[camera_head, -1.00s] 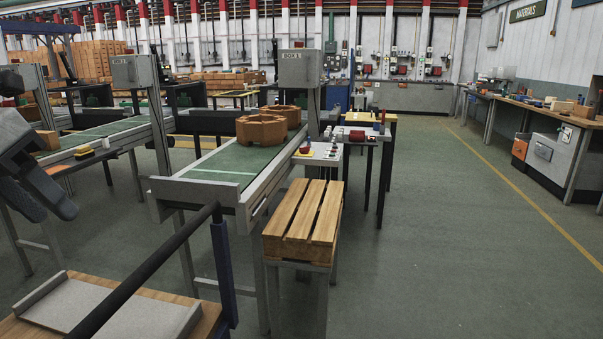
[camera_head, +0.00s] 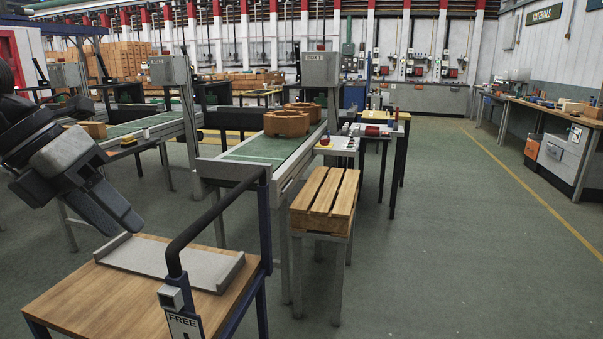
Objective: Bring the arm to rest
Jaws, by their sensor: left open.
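My left arm comes in from the left edge, and its grey and black gripper (camera_head: 92,205) hangs in the air with its fingers pointing down and to the right. The gripper is open, and nothing shows between its fingers. It is in front of a wooden-topped table (camera_head: 75,300) and appears above and left of a shallow grey tray (camera_head: 175,262) on that table. I cannot tell the exact height between gripper and table. My right gripper is not in view.
A black bent handle on a blue post with a "FREE" sign (camera_head: 183,325) stands at the table's front right. Behind are a green conveyor (camera_head: 262,150) with orange-brown parts (camera_head: 286,122) and a wooden slatted crate (camera_head: 325,190) on a stand. Open floor lies to the right.

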